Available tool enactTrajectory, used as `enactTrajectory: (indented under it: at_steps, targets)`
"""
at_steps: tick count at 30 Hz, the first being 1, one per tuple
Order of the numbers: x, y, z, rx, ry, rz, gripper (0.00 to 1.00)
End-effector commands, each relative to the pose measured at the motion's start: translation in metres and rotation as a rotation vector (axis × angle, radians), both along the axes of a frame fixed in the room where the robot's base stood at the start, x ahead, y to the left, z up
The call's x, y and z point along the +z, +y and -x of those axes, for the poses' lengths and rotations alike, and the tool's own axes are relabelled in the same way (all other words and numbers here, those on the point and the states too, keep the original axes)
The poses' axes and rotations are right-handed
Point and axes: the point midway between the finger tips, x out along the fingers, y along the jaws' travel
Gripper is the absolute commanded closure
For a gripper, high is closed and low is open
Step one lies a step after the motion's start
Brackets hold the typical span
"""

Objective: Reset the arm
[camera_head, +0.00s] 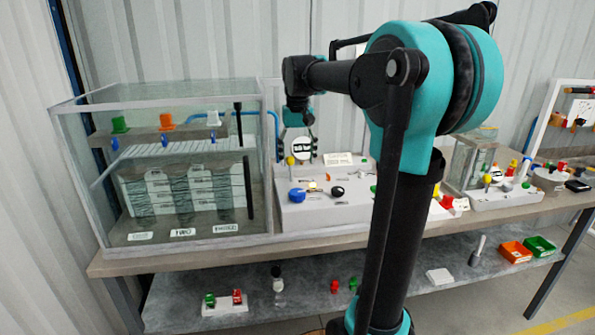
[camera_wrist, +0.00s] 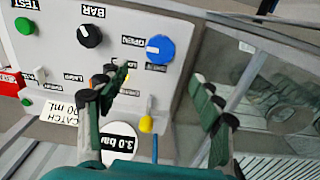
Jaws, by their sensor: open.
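My gripper (camera_head: 297,150) hangs from my bent arm in front of the grey control panel (camera_head: 325,214), right of the glass tank. In the wrist view my gripper (camera_wrist: 158,95) has its two dark green fingers spread wide with nothing between them. The panel appears upside down there, with a blue knob (camera_wrist: 159,48), a black knob (camera_wrist: 89,36) and a yellow-tipped lever (camera_wrist: 146,124). The lever shows between the fingers in the picture; whether anything touches it I cannot tell. My arm hides part of the panel in the head view.
A smaller panel (camera_head: 500,198) stands at the right. The lower shelf (camera_head: 310,313) holds small parts, an orange bin (camera_head: 514,252) and a green bin (camera_head: 540,246).

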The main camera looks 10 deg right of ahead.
Motion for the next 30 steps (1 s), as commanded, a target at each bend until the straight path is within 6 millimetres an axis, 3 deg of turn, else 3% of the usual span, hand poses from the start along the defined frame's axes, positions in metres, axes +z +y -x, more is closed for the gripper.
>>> enactTrajectory:
  at_steps: [8, 17, 20, 23, 30]
  targets:
    - [0.011, 0.000, 0.000, 0.000, 0.000, 0.000, 0.34]
    - [0.001, -0.002, 0.005, 0.000, -0.011, -0.001, 0.34]
    - [-0.026, -0.006, 0.018, 0.001, -0.043, -0.003, 0.34]
    - [-0.069, -0.014, 0.043, 0.001, -0.095, -0.007, 0.34]
    - [-0.176, -0.029, 0.122, 0.006, -0.235, -0.008, 0.34]
